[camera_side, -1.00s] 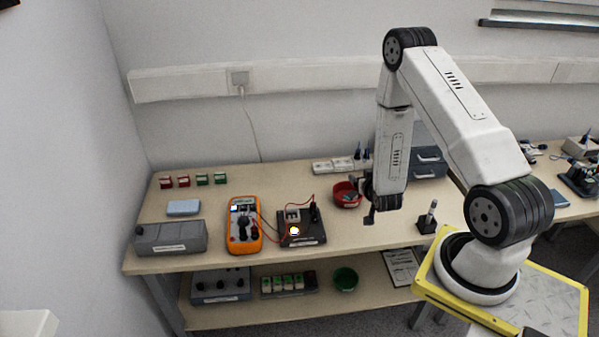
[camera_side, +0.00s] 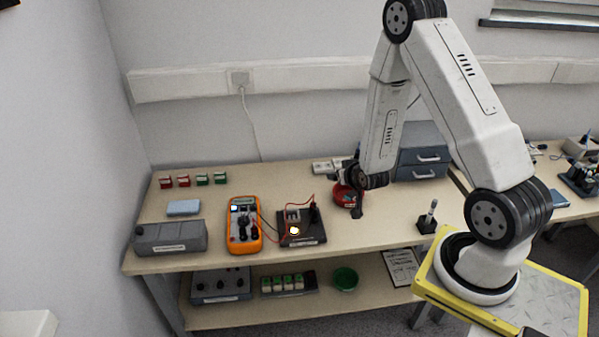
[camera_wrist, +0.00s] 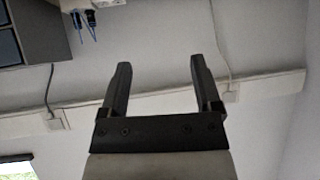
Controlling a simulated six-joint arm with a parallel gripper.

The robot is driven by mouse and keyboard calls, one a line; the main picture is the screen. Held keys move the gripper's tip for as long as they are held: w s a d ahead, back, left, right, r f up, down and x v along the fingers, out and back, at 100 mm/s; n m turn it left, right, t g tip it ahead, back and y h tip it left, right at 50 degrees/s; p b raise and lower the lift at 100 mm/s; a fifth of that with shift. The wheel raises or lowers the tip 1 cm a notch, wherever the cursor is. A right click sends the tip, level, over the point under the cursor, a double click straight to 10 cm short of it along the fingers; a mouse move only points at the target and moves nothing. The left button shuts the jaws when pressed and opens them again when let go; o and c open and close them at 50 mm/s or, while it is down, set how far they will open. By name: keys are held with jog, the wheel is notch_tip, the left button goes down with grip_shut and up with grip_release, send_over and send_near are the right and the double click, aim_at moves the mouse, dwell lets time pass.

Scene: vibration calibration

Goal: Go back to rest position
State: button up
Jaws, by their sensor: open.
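My gripper (camera_wrist: 157,78) is open and empty in the wrist view, its two dark fingers spread apart against the wall. In the side view my gripper (camera_side: 357,207) hangs at the end of my bent arm, in front of the red bowl (camera_side: 341,194) and partly hiding it. The fingertips are small there, and I cannot tell their exact height above the bench.
An orange multimeter (camera_side: 243,232) and a dark device (camera_side: 301,240) with a lit lamp and red leads stand left of my gripper. A small stand (camera_side: 427,223) is on its right. Blue-grey drawers (camera_side: 424,165) stand behind. The bench between the bowl and the stand is clear.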

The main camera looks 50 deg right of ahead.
jog(key=a+r+n+g+y, duration=0.35)
jog(key=a+r, duration=0.25)
jog(key=a, duration=0.6)
jog(key=s+a+r+n+g+y, duration=0.2)
jog(key=s+a+r+n+g, duration=0.1)
jog(key=s+a+r, duration=0.3)
jog(key=s+a, duration=0.2)
jog(key=s, duration=0.1)
jog(key=shift+a+y, duration=0.2)
jog(key=shift+y, duration=0.15)
jog(key=shift+n, duration=0.25)
